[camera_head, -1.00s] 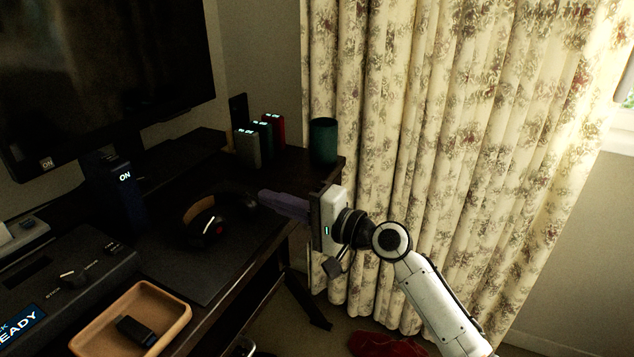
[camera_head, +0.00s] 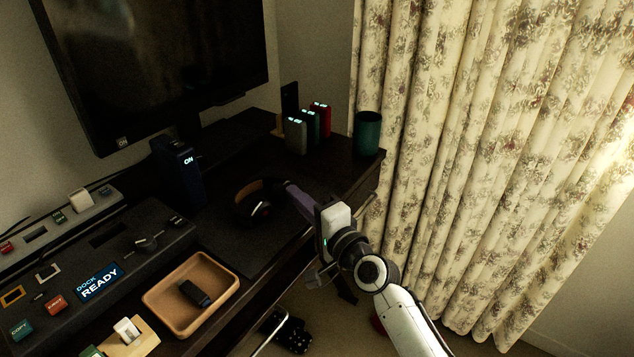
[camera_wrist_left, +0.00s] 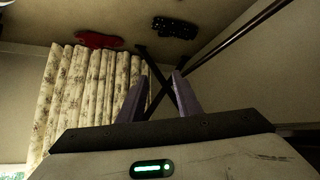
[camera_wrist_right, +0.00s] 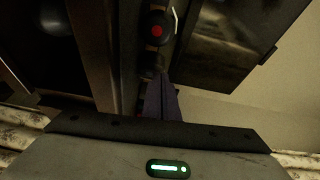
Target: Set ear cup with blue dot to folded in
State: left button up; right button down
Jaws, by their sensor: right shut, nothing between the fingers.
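Dark headphones (camera_head: 241,209) with a tan inner band lie on the desk mat. A round cup with a red dot shows in the right wrist view (camera_wrist_right: 157,31). I see no blue dot in any view. My right gripper (camera_head: 288,187) is shut and empty, its purple fingers at the right side of the headphones. Whether they touch is too dark to tell. The fingers also show in the right wrist view (camera_wrist_right: 160,82), below the red-dot cup. My left gripper (camera_wrist_left: 160,85) is open and empty, away from the desk, outside the head view.
A wooden tray (camera_head: 152,298) holding a dark small object lies at the desk front, beside a dock panel (camera_head: 150,222). Several upright coloured blocks (camera_head: 311,127) and a green cup (camera_head: 367,133) stand at the back. A monitor (camera_head: 150,60) hangs over the desk; a curtain (camera_head: 480,150) is at right.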

jog(key=shift+s+a+f, duration=0.1)
jog(key=shift+a, duration=0.3)
pick_arm(q)
jog(key=shift+r, duration=0.2)
pick_arm(e)
jog(key=shift+a, duration=0.65)
jog(key=shift+a, duration=0.15)
